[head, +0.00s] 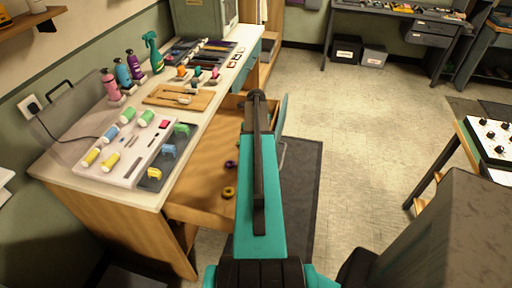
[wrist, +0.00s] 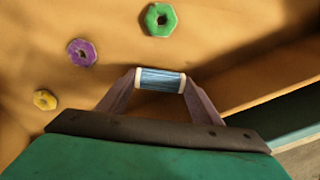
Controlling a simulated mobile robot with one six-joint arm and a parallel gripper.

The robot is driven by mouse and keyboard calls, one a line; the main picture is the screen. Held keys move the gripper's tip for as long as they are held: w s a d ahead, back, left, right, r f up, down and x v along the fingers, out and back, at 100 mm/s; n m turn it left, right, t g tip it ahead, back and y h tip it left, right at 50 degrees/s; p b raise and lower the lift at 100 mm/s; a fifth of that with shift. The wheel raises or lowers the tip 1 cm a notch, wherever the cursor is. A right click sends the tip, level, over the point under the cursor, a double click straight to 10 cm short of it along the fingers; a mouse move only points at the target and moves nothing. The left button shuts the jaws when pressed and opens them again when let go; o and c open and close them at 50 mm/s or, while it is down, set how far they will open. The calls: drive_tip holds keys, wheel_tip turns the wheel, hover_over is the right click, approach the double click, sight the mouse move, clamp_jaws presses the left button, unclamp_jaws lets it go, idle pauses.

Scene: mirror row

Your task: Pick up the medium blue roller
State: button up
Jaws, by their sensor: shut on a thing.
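In the wrist view a blue roller (wrist: 160,80) with white ends lies crosswise between the two fingertips of my gripper (wrist: 160,82). The gripper is shut on it, one finger at each end. Behind it is the tan wooden inside of an open drawer (head: 202,188). How far the roller is above the drawer floor I cannot tell. In the head view my arm hides the gripper and the held roller. Another blue roller (head: 110,132) lies on the white panel on the counter, among green and yellow ones.
The drawer holds a green ring (wrist: 160,20), a purple ring (wrist: 82,53) and a yellow ring (wrist: 44,99). The drawer's teal front edge (wrist: 285,115) is close on the right. The floor to the right is open.

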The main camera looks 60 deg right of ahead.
wheel_tip(320, 180, up, 16)
drive_tip(key=b, duration=0.3)
idle(0.3)
drive_tip(key=shift+r, duration=0.15)
idle(0.6)
